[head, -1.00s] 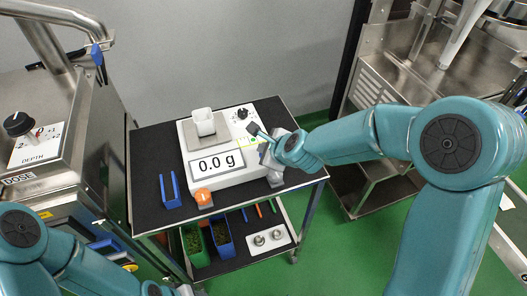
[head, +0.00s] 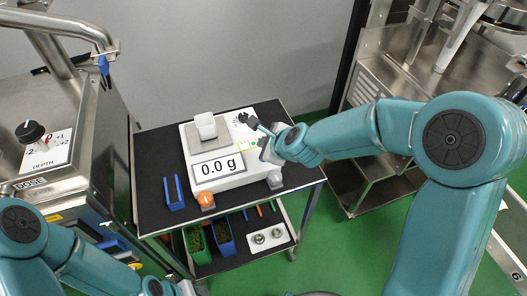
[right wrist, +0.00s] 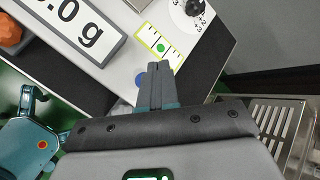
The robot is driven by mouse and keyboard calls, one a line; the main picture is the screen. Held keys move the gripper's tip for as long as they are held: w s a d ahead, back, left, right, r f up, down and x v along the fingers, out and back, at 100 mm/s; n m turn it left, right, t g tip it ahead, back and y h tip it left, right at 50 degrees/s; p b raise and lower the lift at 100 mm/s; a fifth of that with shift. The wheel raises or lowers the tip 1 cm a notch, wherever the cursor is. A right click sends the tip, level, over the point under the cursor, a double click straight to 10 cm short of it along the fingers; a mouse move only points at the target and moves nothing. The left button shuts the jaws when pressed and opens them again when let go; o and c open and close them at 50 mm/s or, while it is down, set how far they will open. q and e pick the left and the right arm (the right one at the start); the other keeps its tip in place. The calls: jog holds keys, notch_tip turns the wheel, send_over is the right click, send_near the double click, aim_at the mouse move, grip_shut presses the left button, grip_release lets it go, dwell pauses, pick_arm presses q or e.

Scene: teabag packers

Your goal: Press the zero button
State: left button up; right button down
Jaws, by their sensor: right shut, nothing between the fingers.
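A white bench scale (head: 232,181) stands on the dark cart top, its display (head: 217,168) reading 0.0 g. In the right wrist view the display (right wrist: 82,27) is partly cropped. My right gripper (head: 262,128) is over the scale's right side. It also shows in the right wrist view (right wrist: 159,67), fingers shut together and empty. Contact with the scale cannot be told. My left arm is at the lower left; its fingers are out of view.
A white cup (head: 205,126) stands on the scale's pan. Steel machines flank the cart.

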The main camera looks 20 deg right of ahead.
notch_tip(320, 180, up, 3)
jog(key=shift+f+p, duration=0.1)
jog(key=shift+p, duration=0.85)
jog(key=shift+f, duration=0.1)
